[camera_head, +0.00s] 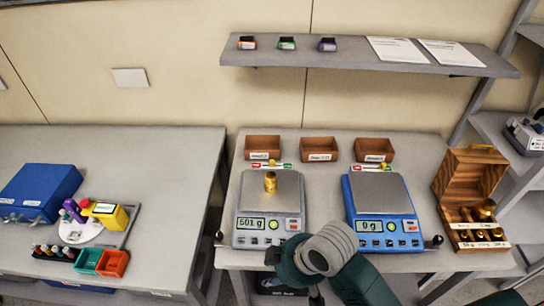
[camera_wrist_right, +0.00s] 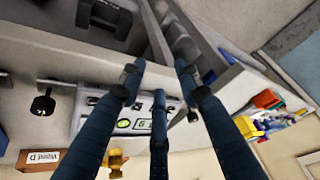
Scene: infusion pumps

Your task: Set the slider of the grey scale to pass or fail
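The grey scale (camera_head: 243,217) stands left of the blue scale on the table and its display reads 501 g. A brass weight (camera_head: 270,181) stands on its pan. Behind the pan lies its small slider strip (camera_head: 286,166), with red at the left, green at the right and a small yellow piece near the middle. My right gripper (camera_head: 283,258) is low in front of the grey scale, apart from the slider. In the right wrist view its three fingers (camera_wrist_right: 158,85) are spread with nothing between them, over a scale's front panel. My left gripper is not in view.
The blue scale (camera_head: 384,225) reads 0 g and has a similar strip (camera_head: 371,168) behind it. Brown bins (camera_head: 319,150) line the back under a shelf (camera_head: 360,57). An open wooden weight box (camera_head: 470,179) is at the right. Black knobs (camera_head: 437,241) stand near the front edge.

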